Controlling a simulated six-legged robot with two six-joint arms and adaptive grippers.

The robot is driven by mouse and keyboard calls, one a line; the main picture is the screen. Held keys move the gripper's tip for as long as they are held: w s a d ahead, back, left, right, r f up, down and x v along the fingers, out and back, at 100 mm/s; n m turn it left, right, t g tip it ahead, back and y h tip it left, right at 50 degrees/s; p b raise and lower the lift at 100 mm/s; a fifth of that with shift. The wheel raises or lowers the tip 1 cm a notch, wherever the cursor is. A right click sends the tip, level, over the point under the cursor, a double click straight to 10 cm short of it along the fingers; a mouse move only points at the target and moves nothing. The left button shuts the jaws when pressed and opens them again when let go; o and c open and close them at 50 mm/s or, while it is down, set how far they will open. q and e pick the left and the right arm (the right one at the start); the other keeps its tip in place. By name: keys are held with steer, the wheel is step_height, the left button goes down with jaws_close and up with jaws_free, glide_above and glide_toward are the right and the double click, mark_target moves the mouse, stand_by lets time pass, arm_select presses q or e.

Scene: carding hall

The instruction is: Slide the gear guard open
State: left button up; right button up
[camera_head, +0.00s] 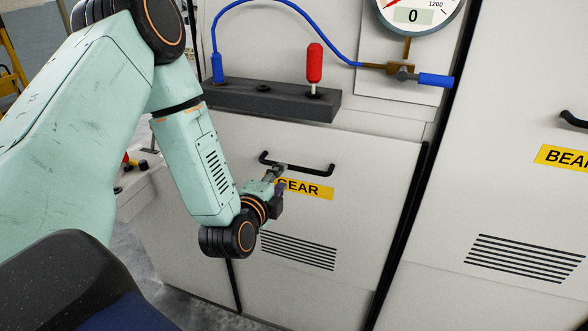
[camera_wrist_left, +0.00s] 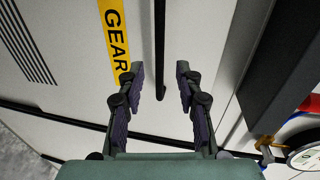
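The gear guard (camera_head: 365,185) is a pale grey panel with a yellow GEAR label (camera_head: 312,189), vent slots and a black bar handle (camera_head: 318,172). My left gripper (camera_head: 276,173) is at the left end of this handle and covers part of the label. In the left wrist view, my left gripper (camera_wrist_left: 159,75) is open, one finger on each side of the black handle (camera_wrist_left: 160,40). The handle's near end lies between the fingers, with gaps visible on both sides. I cannot tell how deep the bar sits. My right gripper is not in view.
Above the guard, a dark ledge (camera_head: 255,97) carries a red-knobbed lever (camera_head: 314,65). A blue hose (camera_head: 290,8) loops to a fitting below the round gauge (camera_head: 415,10). The BEARING-type panel (camera_head: 510,190), its label cut off, stands right of a dark gap.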

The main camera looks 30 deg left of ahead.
mark_target(290, 168)
arm_select(q)
steer(key=x, duration=0.6)
steer(key=shift+w+a+f, duration=0.1)
steer(key=shift+w+f, duration=0.1)
steer(key=shift+w, duration=0.15)
steer(key=shift+w+f, duration=0.15)
steer(key=shift+w, duration=0.6)
steer(key=shift+s, duration=0.1)
steer(key=shift+s, duration=0.1)
steer(key=shift+c, duration=1.1)
jaws_close()
